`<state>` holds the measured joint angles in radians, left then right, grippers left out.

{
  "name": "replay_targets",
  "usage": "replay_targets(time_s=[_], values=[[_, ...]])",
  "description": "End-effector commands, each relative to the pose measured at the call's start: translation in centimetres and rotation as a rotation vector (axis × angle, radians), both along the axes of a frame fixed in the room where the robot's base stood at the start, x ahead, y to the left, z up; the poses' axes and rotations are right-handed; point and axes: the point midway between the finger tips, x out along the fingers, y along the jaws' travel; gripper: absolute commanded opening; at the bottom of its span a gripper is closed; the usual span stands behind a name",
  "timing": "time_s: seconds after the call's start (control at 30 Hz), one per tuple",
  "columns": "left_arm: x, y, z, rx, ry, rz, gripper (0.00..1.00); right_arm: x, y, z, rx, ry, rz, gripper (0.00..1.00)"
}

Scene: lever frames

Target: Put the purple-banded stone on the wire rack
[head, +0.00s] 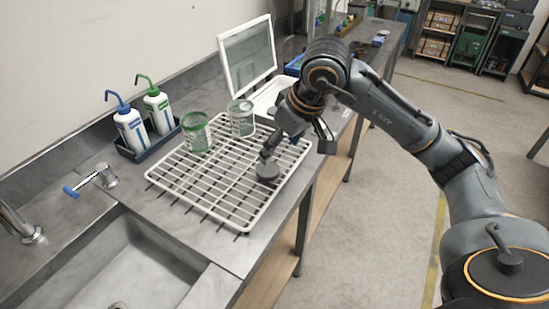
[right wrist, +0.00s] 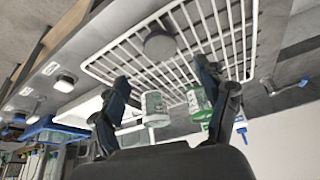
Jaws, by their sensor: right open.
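A round grey stone (head: 267,171) lies on the wire rack (head: 168,187), near its right side. In the right wrist view the same stone (right wrist: 160,44) looks dark with a paler face, lying on the white bars; I cannot make out a purple band. My right gripper (head: 266,157) is just above the stone. In the right wrist view its fingers (right wrist: 162,74) are spread apart, with the stone beyond the tips and nothing held between them. I cannot tell whether a finger touches the stone. My left gripper is not in view.
Two green-labelled jars (head: 196,133) (head: 241,119) stand on the rack's far part. Wash bottles (head: 131,128) stand in a dark tray behind. A white-framed panel (head: 247,52) rises beyond the rack. The sink (head: 130,260) lies at front left. Small round pieces (right wrist: 65,83) show on the counter.

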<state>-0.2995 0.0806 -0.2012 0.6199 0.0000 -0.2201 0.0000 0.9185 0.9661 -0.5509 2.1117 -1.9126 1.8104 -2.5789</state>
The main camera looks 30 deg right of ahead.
Motion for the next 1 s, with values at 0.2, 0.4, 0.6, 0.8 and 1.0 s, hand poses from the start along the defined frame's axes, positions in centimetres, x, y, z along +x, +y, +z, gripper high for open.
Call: replay_targets(time_s=[0.2,0.4,0.6,0.8,1.0], values=[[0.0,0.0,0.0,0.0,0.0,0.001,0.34,-1.1,-0.3,2.9,0.0,-0.002,0.0,0.75],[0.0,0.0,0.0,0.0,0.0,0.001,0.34,-1.5,-0.4,3.6,0.0,0.0,0.0,0.75],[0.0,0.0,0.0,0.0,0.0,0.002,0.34,-1.5,-0.4,3.5,0.0,0.0,0.0,0.75],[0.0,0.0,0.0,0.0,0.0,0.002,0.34,-1.4,-0.4,3.5,0.0,0.0,0.0,0.75],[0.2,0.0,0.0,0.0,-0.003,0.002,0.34,-1.4,-0.4,3.5,0.0,0.0,0.0,0.75]])
